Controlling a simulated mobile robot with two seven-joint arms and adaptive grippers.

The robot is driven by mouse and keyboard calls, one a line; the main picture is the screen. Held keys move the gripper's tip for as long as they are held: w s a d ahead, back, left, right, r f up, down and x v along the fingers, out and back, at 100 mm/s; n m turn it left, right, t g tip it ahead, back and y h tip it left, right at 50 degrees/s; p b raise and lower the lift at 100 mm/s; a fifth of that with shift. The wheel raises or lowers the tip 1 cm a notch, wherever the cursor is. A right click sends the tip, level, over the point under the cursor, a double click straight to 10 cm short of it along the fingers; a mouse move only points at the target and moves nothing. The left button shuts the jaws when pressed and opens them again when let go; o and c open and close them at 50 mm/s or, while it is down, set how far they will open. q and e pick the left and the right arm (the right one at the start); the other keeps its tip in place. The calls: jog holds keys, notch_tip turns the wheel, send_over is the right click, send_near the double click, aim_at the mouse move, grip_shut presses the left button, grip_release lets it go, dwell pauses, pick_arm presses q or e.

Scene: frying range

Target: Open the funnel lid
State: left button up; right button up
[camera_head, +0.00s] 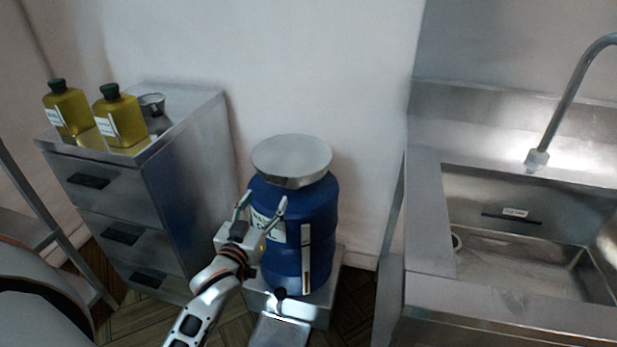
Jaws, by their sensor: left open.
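The funnel lid (291,156) is a round, flat grey metal disc. It lies level over the top of the blue barrel (322,215), and the funnel mouth under it is hidden. The barrel stands upright on a low metal base and has a pale label and a light vertical strip on its front. My left gripper (264,206) is open and empty in front of the barrel's upper left side, a little below the lid. Its fingers point up toward the lid's front edge; I cannot tell whether they touch the barrel.
A metal drawer cabinet (185,160) stands to the left, with two yellow-green bottles (121,118) and a small metal cup (152,103) on top. A steel sink (520,265) with a curved tap (570,95) is to the right. A wall stands close behind the barrel.

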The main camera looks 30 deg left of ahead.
aim_at(274, 183)
pick_arm(q)
jog(key=x, duration=0.3)
jog(key=b+x, duration=0.1)
jog(key=x, duration=0.2)
jog(key=shift+w+a+f, duration=0.1)
jog(key=shift+a+f, duration=0.1)
jog(key=shift+a, duration=0.1)
jog(key=shift+x, duration=0.85)
jog(key=shift+r, duration=0.1)
